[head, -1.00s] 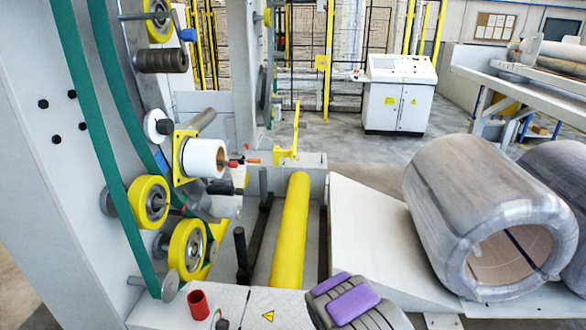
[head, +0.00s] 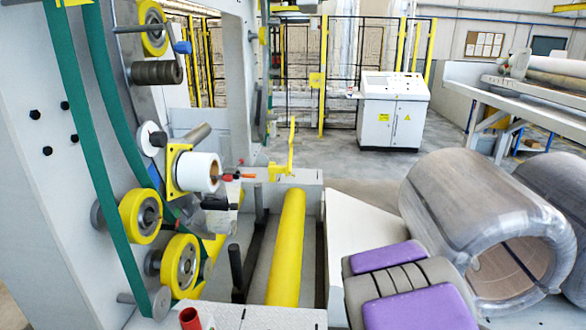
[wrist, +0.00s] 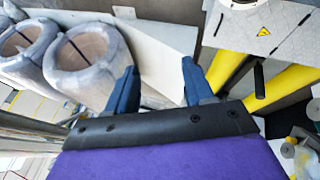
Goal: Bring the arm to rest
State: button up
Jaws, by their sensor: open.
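My gripper (wrist: 160,78) shows in the wrist view as two dark blue fingers held wide apart, with nothing between them. Beyond the fingers are a pale sloped plate (wrist: 158,45) and wrapped coils; I see no contact with them. In the head view, my arm (head: 405,282), grey with purple pads, reaches in from the bottom right in front of the sloped plate (head: 362,225). The fingers cannot be made out in the head view.
A wrapped coil (head: 470,210) lies just right of my arm, with another behind it. A yellow roller (head: 288,245) lies to the left. The wrapping machine with yellow wheels (head: 140,215) and a white roll (head: 200,172) stands further left. A control cabinet (head: 392,110) stands behind on open floor.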

jog(key=s+a+r+g+y, duration=0.1)
jog(key=s+a+r+g, duration=0.1)
jog(key=s, duration=0.8)
jog(key=s+a+r+m+g+y+b, duration=0.1)
jog(key=s+r, duration=0.4)
jog(key=s, duration=0.6)
jog(key=s+a+r+g+y, duration=0.1)
jog(key=s+a+r+g, duration=0.2)
jog(key=s, duration=0.8)
jog(key=a, duration=0.2)
jog(key=shift+a+r+b, duration=0.15)
jog(key=shift+a+b, duration=0.15)
jog(key=shift+a, duration=0.05)
jog(key=shift+o, duration=0.4)
